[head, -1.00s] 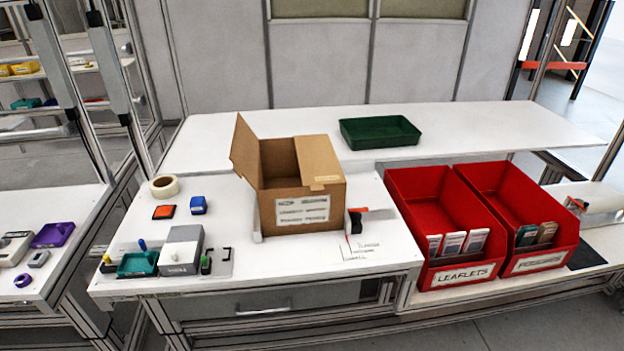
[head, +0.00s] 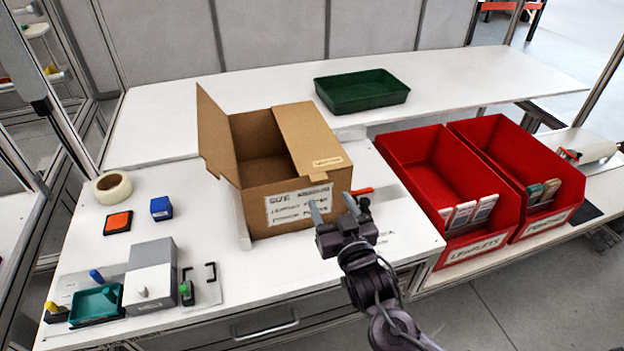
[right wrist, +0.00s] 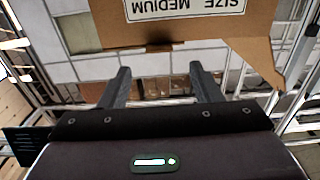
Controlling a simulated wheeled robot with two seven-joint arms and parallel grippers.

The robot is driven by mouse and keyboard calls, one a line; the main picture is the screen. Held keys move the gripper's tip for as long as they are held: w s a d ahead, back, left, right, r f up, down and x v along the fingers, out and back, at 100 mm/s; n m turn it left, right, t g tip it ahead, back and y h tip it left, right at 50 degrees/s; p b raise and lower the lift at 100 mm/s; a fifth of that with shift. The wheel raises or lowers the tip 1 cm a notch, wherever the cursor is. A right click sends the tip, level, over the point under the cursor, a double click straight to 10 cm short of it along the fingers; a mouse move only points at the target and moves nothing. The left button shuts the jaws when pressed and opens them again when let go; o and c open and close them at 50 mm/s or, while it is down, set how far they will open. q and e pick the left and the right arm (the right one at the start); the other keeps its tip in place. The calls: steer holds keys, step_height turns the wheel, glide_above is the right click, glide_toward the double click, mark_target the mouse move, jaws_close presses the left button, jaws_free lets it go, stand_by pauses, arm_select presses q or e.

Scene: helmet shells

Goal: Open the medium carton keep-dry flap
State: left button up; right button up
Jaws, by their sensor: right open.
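The medium carton (head: 290,195) stands on the white bench, with a "SIZE MEDIUM" label on its front. Its left flap (head: 217,135) stands up and open. Its right flap (head: 312,140) lies over the right part of the top and bears a small pale label (head: 328,161) too small to read. My right gripper (head: 332,207) is open and empty in front of the carton's front right corner. In the right wrist view the carton (right wrist: 190,32), its label upside down, is beyond the open fingers (right wrist: 159,70). My left gripper is not in view.
Red bins (head: 437,168) with cards stand at the right. A green tray (head: 362,91) sits on the back shelf. A tape roll (head: 112,187), an orange pad (head: 118,222), a blue block (head: 161,208) and a grey box (head: 150,277) lie left of the carton.

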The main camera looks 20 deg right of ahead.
steer(key=w+p, duration=0.1)
steer(key=w, duration=0.5)
steer(key=shift+w, duration=0.4)
jaws_close()
